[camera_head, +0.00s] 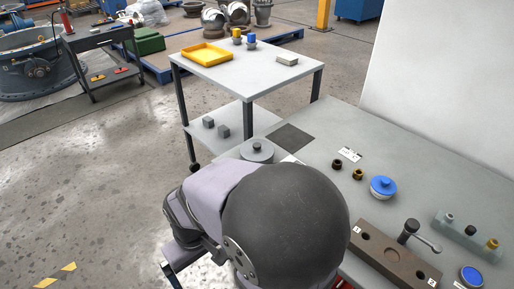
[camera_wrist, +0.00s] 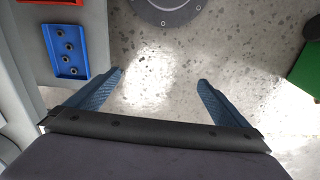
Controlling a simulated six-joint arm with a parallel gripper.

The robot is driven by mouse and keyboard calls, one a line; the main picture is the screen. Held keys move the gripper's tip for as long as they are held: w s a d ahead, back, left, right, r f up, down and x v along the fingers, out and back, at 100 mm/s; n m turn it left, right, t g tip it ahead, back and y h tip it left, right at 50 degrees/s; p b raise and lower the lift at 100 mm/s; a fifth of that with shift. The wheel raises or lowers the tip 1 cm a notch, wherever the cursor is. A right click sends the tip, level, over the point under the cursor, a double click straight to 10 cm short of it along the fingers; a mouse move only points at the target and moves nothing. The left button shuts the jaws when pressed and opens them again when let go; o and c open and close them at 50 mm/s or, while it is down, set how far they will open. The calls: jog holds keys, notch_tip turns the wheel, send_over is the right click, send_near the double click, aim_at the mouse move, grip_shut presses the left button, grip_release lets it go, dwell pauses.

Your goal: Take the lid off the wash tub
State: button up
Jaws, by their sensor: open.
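A round grey tub with a flat grey lid and a small knob (camera_head: 257,150) stands near the far left end of the bench in the head view; it looks like the wash tub, and its lid is on. My arm hides part of the area in front of it. My gripper (camera_wrist: 158,84) is open and empty in the wrist view, with its two blue fingers well apart over speckled floor. The gripper's fingers are not visible in the head view.
A blue round knobbed item (camera_head: 383,187) and a brown block with a handle (camera_head: 395,252) are on the bench. A trolley (camera_head: 250,70) with a yellow tray (camera_head: 207,54) stands behind. The wrist view shows a blue tray (camera_wrist: 80,72) and a round grey part (camera_wrist: 167,10).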

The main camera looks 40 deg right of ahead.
jog(key=w+d+r+m+p, duration=0.2)
jog(key=w+d+r+p, duration=0.2)
jog(key=w+r, duration=0.1)
jog(key=m+t+h+p, duration=0.3)
jog(key=m+p, duration=0.3)
jog(key=p, duration=0.8)
send_near(257, 145)
jog(key=shift+a+f, duration=0.35)
jog(key=shift+f, duration=0.4)
jog(key=shift+d, duration=0.2)
jog(key=shift+x, duration=1.15)
jog(key=shift+w, duration=0.1)
jog(key=shift+d+p+x, duration=0.15)
jog(key=shift+p+x, duration=0.3)
jog(key=shift+x, duration=0.8)
jog(key=shift+d+p+x, duration=0.15)
jog(key=shift+p+x, duration=0.25)
jog(key=shift+x, duration=0.9)
jog(key=shift+r, duration=0.1)
